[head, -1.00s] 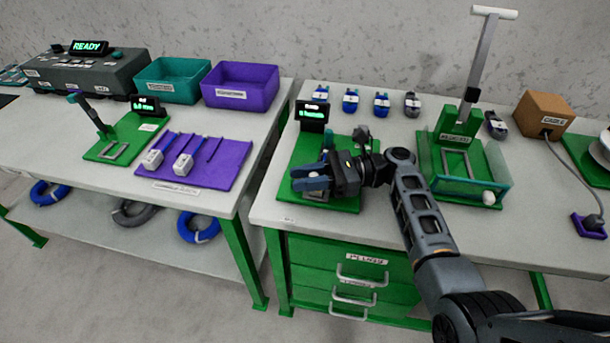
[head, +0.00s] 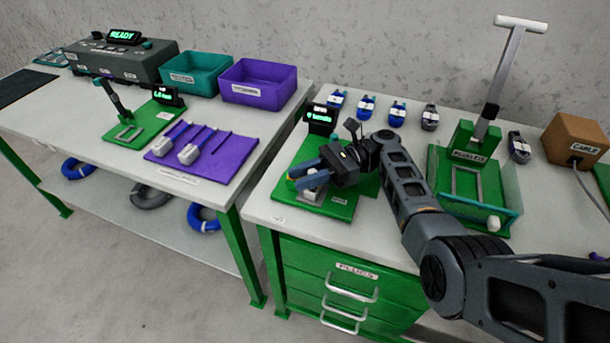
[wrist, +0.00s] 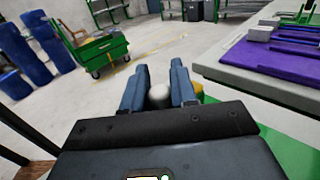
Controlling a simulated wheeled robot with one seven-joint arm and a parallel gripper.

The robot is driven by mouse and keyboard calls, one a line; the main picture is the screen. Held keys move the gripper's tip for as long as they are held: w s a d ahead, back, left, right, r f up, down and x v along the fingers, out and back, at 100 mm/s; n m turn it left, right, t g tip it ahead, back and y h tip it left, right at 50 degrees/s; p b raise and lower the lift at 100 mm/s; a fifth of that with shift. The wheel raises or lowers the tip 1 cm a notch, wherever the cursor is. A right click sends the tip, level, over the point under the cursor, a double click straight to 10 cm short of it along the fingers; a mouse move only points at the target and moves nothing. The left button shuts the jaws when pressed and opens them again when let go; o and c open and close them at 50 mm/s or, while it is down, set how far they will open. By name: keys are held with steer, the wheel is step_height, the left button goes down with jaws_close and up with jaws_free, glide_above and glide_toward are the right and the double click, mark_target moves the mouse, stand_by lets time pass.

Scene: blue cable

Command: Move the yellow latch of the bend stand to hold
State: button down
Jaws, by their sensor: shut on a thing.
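The green bend stand (head: 338,211) lies on the right table, a flat base with a small display at its back. My gripper (head: 303,175) is low over its front left part. A pale grey part (head: 312,193) shows under the fingers.
The display (head: 320,118) stands behind the stand. A green fixture with a tall lever (head: 468,185) stands to the right, near my arm. Several cable coils (head: 397,112) lie at the back. A gap separates this table from the left one, which holds a purple rack (head: 228,152).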

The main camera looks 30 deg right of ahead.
steer(key=c, duration=1)
jaws_free()
steer(key=shift+o, duration=0.2)
steer(key=shift+s+d+b, duration=0.15)
steer(key=shift+d+b, duration=0.15)
steer(key=shift+d, duration=3.6)
